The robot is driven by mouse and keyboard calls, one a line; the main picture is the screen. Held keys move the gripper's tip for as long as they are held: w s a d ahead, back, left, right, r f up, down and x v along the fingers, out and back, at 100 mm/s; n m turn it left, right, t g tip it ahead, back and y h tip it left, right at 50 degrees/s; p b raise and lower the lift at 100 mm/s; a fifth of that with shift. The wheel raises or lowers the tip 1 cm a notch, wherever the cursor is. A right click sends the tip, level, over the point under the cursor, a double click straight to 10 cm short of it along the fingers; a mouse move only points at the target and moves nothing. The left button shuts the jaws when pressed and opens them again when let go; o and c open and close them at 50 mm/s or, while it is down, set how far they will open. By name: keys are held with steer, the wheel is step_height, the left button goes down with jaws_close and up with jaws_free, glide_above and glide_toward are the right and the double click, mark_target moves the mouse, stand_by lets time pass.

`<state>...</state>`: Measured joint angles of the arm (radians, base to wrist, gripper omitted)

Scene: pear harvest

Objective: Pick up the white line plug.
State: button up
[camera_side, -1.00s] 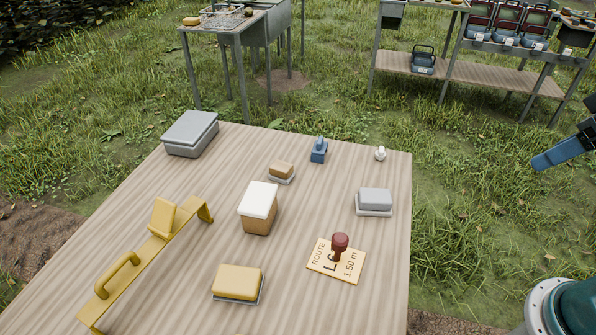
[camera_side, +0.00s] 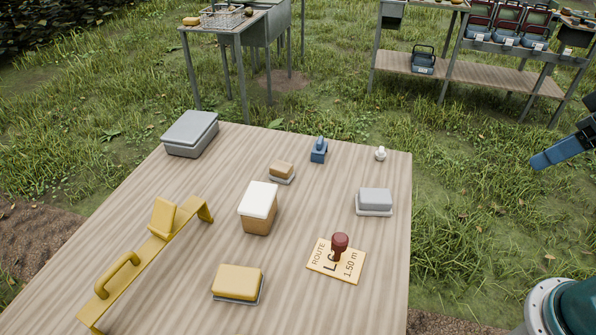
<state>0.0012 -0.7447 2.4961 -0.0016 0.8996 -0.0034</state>
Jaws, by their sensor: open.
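The white line plug (camera_side: 381,154) is a small white knobbed piece near the far right corner of the wooden table (camera_side: 330,300). It stands free, with nothing touching it. My gripper (camera_side: 545,161) shows only in part at the right edge, as a blue finger beyond the table's right side. It is open and well to the right of the plug, apart from it. The rest of the gripper lies outside the picture.
A blue block (camera_side: 319,150) stands left of the plug, and a grey block (camera_side: 374,201) lies in front of it. A route card (camera_side: 322,270) bears a dark red stamp (camera_side: 340,242). A white-topped box (camera_side: 258,207) and yellow rail (camera_side: 150,250) are farther left.

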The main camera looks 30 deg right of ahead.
steer(key=w, duration=0.1)
steer(key=n+g+y, duration=0.3)
steer(key=n, duration=0.6)
glide_above(381, 149)
steer(key=s+d, duration=0.4)
step_height(381, 149, down, 19)
steer(key=shift+w+f+t, duration=0.3)
steer(key=shift+f, duration=0.15)
steer(key=shift+x, duration=4.3)
steer(key=shift+a+f, duration=0.1)
steer(key=shift+a, duration=0.05)
